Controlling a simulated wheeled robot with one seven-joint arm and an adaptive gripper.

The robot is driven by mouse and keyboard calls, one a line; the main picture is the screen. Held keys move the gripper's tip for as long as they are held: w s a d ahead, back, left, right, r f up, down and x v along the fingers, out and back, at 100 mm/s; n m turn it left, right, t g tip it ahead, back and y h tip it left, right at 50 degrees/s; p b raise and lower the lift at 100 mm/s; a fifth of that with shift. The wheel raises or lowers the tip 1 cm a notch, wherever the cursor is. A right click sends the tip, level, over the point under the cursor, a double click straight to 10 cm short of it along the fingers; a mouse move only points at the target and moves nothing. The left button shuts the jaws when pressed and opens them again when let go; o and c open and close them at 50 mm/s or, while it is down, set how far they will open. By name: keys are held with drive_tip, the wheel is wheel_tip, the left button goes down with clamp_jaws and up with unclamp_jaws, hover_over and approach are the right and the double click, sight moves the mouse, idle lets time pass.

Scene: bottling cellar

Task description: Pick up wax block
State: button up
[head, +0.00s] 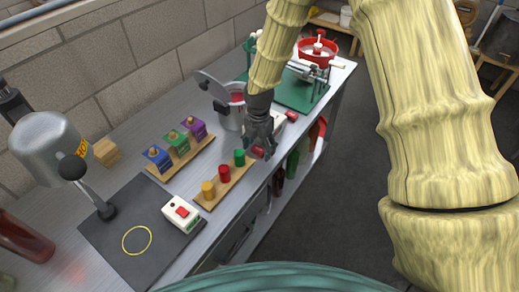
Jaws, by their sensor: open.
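My gripper (264,150) is dark and points down over the front part of the grey bench, right of the metal pot (229,117) with red contents. It is open, and I see nothing held in it. Another small red piece (291,115) lies farther back, right of the gripper. A tan block (107,152) sits near the wall at the left. I cannot tell for sure which of these is the wax block.
A wooden rack with yellow, red and green pegs (224,174) stands just left of my gripper. Behind it is a board with blue, green and purple blocks (179,145). A white box with a red button (182,213) lies by a dark mat (121,268). The bench's front edge is close.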

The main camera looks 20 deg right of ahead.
drive_tip(key=shift+w+f, duration=0.1)
drive_tip(key=c, duration=0.9)
drive_tip(key=shift+c, duration=0.2)
drive_tip(key=shift+r+b, duration=0.55)
drive_tip(key=shift+r, duration=0.4)
drive_tip(key=shift+r+b, duration=0.35)
drive_tip(key=shift+r, duration=0.5)
drive_tip(key=s+d+b, duration=0.2)
drive_tip(key=s, duration=0.5)
drive_tip(key=s+d+r+b, duration=0.1)
drive_tip(key=s+d, duration=0.2)
drive_tip(key=s, duration=0.5)
drive_tip(key=shift+r+b, duration=0.25)
drive_tip(key=shift+b, duration=0.15)
